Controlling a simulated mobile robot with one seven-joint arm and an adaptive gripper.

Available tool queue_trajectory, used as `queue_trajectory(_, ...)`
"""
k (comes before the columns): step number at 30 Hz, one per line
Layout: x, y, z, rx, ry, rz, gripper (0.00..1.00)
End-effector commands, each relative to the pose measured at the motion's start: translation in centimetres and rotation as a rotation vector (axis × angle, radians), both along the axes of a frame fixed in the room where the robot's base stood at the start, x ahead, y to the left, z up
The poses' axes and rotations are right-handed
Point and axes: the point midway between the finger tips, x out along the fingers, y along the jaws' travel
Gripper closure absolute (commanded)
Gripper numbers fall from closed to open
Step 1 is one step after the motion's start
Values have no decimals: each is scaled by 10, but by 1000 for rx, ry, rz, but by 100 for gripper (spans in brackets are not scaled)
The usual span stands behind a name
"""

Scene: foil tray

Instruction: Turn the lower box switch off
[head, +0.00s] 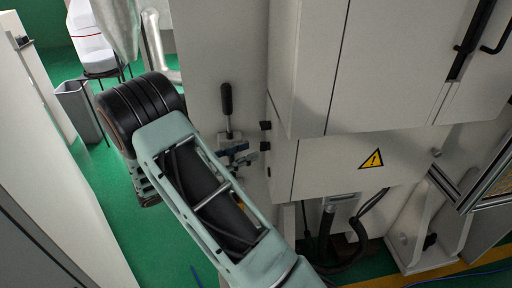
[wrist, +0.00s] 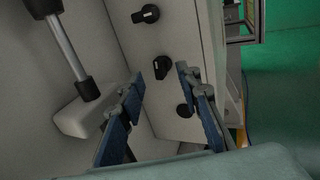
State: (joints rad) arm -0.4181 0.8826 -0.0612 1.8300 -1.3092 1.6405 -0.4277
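My gripper (wrist: 161,78) is open, with its two blue fingers pointing at a pale box side that carries dark rotary switches. In the wrist view, an upper switch (wrist: 146,14) lies above the fingers, and a middle switch (wrist: 161,67) shows between the fingertips. A lower switch (wrist: 184,110) is partly covered by the right finger. No finger clearly grips a switch; contact cannot be told. In the head view my gripper (head: 238,154) is beside the lower box (head: 335,165), at its left side, where dark knobs (head: 265,126) stick out. Which switch the task means cannot be told.
A black-handled lever (head: 227,100) stands on the pale panel left of the box; in the wrist view the lever (wrist: 72,50) is left of the fingers. A large cabinet (head: 305,60) overhangs the lower box. Black cables (head: 360,235) hang below.

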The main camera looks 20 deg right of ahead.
Motion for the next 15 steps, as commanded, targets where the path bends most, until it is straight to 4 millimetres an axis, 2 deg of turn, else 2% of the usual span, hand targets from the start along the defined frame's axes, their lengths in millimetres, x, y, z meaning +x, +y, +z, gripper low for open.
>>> queue_trajectory(1, 0, -10, 1, 0, 1, -2, 68)
queue_trajectory(6, 3, -31, 0, 1, 0, -1, 68)
queue_trajectory(15, 4, -39, 0, 1, -1, 1, 68)
